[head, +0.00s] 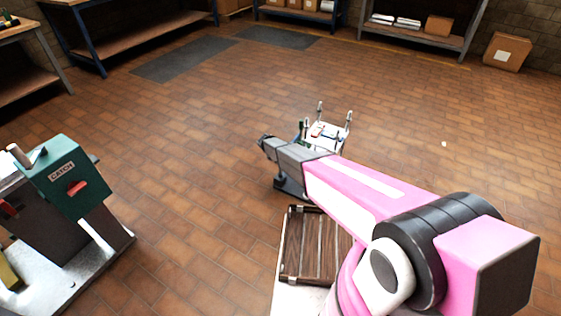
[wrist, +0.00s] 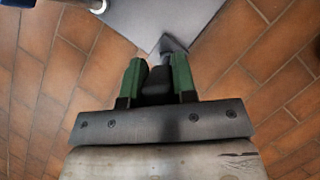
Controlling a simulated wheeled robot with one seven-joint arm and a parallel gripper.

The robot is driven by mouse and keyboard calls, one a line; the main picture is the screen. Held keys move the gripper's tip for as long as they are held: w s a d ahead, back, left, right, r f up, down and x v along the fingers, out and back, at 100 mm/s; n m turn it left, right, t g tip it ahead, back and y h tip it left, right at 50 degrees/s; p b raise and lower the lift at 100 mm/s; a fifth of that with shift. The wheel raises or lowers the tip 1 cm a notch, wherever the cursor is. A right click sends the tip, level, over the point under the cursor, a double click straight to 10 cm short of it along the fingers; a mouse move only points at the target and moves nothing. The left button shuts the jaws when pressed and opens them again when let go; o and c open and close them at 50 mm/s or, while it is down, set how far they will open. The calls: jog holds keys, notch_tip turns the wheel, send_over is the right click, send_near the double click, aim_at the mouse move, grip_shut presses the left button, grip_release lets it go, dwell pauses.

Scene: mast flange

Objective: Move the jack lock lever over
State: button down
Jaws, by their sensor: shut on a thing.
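In the wrist view my gripper (wrist: 158,72) has its two green fingers closed on both sides of a dark, blocky piece (wrist: 157,88). It looks like the jack lock lever, but its shape is mostly hidden between the fingers. A dark pointed part (wrist: 172,45) shows just past the fingertips, against a grey flat plate (wrist: 150,16). In the head view my pink arm reaches to the middle of the floor, and its grey end hides the gripper and the lever. A dark grey base stands below that end; I cannot tell what it belongs to.
A small white stand with upright posts (head: 326,134) is just beyond my arm's end. A green box marked CATCH (head: 68,172) with a red handle stands at the left. A slatted brown panel (head: 313,243) lies near my arm. Shelves line the back; open brick floor lies between.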

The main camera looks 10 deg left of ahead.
jog(key=shift+d, duration=0.1)
jog(key=c, duration=0.9)
grip_release()
jog(key=shift+w, duration=0.1)
jog(key=v, duration=1)
jog(key=shift+r, duration=0.35)
